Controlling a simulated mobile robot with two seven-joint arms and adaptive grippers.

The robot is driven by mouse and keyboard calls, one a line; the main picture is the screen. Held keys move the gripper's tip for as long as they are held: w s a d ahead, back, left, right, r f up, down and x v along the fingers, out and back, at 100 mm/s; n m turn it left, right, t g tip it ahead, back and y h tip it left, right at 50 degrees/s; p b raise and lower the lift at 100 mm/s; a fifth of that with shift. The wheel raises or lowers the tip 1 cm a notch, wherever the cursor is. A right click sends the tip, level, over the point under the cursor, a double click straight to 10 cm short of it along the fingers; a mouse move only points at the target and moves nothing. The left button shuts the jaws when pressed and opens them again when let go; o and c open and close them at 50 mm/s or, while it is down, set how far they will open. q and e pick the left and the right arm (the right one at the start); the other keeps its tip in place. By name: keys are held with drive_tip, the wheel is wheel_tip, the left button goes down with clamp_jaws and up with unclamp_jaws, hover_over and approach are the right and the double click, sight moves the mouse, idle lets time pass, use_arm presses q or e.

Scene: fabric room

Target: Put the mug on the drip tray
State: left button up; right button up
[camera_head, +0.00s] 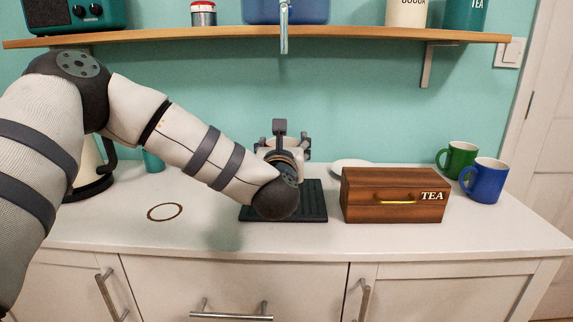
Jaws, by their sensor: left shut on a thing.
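The black ridged drip tray (314,205) lies flat on the white counter, left of the wooden tea box. My left arm reaches in from the left and its wrist hides part of the tray. My left gripper (282,153) is over the back of the tray, shut on a pale mug (271,143), of which only a little shows behind the gripper. The fingertips and the mug's base are hidden, so I cannot tell whether the mug touches the tray. A green mug (460,160) and a blue mug (486,182) stand at the right. My right gripper is out of view.
The wooden tea box (385,208) stands just right of the tray, with a white plate (352,165) behind it. A brown ring (165,212) marks the counter at left. A kettle (92,180) stands behind my arm. A shelf (350,34) runs above.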

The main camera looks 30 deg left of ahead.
use_arm(q)
drive_tip(key=f, duration=0.3)
drive_tip(key=shift+w+f, duration=0.4)
drive_tip(key=shift+f+b, duration=0.15)
drive_tip(key=shift+b, duration=0.15)
drive_tip(key=o, duration=1.9)
